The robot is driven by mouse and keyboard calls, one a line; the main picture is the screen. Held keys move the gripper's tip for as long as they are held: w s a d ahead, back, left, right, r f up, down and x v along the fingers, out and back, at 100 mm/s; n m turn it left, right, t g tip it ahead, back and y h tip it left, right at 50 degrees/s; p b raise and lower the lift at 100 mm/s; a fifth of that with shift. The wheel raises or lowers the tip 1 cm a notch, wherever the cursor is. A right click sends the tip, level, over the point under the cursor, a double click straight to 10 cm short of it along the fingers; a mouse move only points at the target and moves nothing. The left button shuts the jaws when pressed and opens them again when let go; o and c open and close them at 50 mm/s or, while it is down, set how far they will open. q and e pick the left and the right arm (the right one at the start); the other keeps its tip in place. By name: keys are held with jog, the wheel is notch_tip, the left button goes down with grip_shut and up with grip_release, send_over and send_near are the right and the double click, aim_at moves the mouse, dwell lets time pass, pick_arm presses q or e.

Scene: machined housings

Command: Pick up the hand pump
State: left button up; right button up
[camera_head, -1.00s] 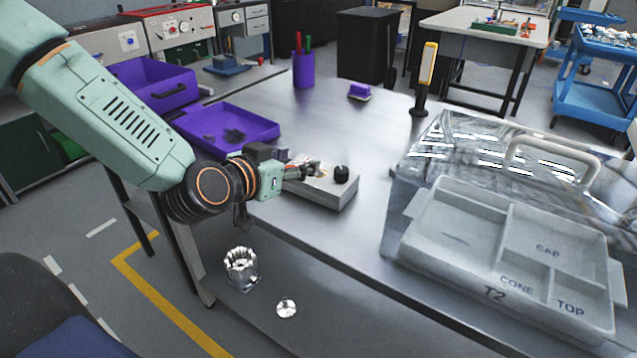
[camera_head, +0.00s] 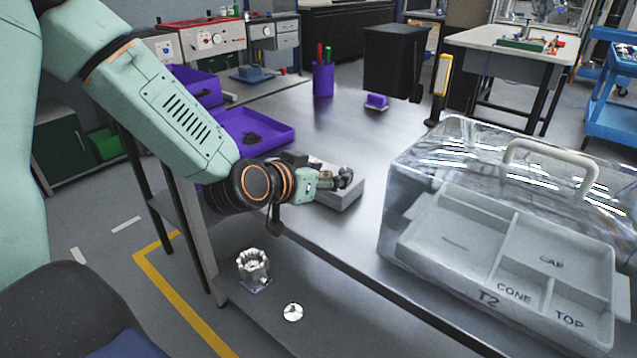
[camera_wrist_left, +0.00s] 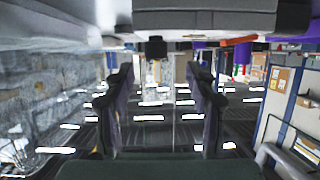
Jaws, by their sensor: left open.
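I cannot single out a hand pump for certain. A grey block (camera_head: 347,200) lies on the bench near its front edge, with my left gripper (camera_head: 343,180) in front of and over it, hiding much of its top. In the left wrist view, a large grey body (camera_wrist_left: 205,20) fills the top of the picture, with a black knob (camera_wrist_left: 156,46) beside it. My left gripper (camera_wrist_left: 160,85) is open there, its two dark fingers apart with nothing between them. My right gripper is not in view.
A clear-lidded case (camera_head: 450,150) with a grey tray (camera_head: 450,242) stands at the right. A purple tray (camera_head: 285,134), a purple cup (camera_head: 323,78) and a yellow-black upright tool (camera_head: 441,85) are farther back. Two metal parts lie below. The bench middle is clear.

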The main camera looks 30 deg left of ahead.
aim_at(341, 173)
pick_arm(q)
jog(key=shift+w+a+f, duration=0.15)
jog(key=shift+w+f, duration=0.2)
jog(key=shift+w, duration=0.1)
jog(key=w, duration=0.1)
jog(key=w+d+f+b, duration=0.1)
jog(key=w+b, duration=0.1)
jog(key=shift+w+d+f, duration=0.15)
jog(key=shift+f, duration=0.2)
jog(key=shift+w+f, duration=0.1)
jog(key=shift+w, duration=0.25)
jog(key=shift+s, duration=0.1)
jog(key=shift+c, duration=0.4)
jog(key=c, duration=0.4)
grip_shut()
